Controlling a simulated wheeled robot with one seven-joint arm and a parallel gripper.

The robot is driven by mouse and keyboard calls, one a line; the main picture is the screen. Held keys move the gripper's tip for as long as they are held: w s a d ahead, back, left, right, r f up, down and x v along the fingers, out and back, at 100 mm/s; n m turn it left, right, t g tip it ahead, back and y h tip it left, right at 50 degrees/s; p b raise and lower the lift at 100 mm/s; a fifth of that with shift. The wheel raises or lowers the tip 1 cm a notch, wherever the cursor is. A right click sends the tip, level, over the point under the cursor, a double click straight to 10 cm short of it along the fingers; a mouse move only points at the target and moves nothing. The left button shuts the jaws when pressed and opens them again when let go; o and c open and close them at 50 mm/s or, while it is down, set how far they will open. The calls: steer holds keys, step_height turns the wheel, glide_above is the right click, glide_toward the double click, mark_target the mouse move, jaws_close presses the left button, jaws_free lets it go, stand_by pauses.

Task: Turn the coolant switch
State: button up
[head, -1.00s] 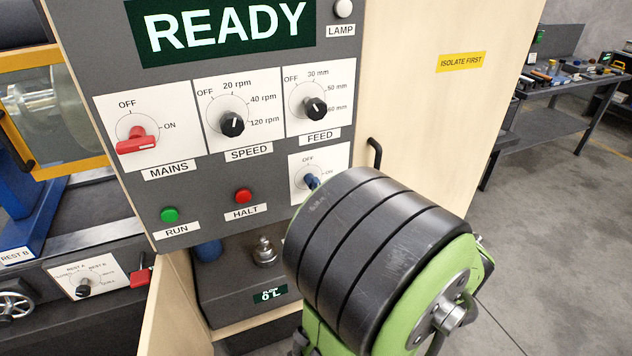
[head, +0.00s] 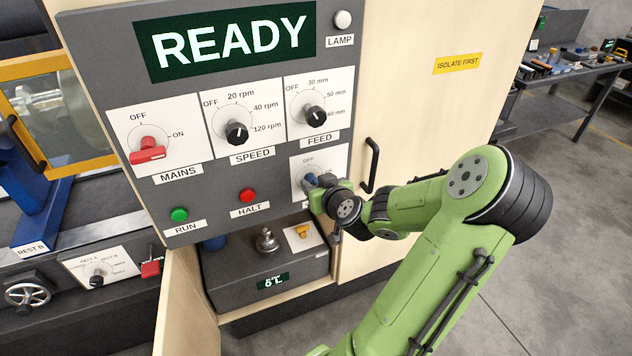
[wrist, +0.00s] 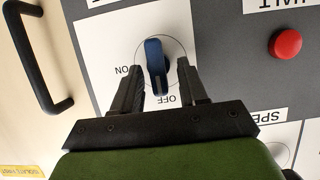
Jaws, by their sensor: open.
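The coolant switch (wrist: 156,62) is a blue knob on a white plate with OFF and ON marks, low on the grey panel. In the wrist view its white pointer line is at the OFF end, between the two fingers. My gripper (wrist: 158,78) is open, with one finger on each side of the knob and a visible gap on both sides. In the head view the knob (head: 311,180) is partly hidden by my gripper (head: 318,186), and its lower label is covered.
The red HALT button (head: 247,195) and the FEED knob (head: 315,113) are close by. A black door handle (head: 371,165) stands out to the right. A grey coolant unit (head: 262,275) sits below the panel. The display reads READY.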

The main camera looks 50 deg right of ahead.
steer(key=shift+w+d+f, duration=0.1)
steer(key=shift+w+d, duration=0.05)
steer(key=shift+w, duration=0.05)
steer(key=shift+c, duration=0.4)
jaws_close()
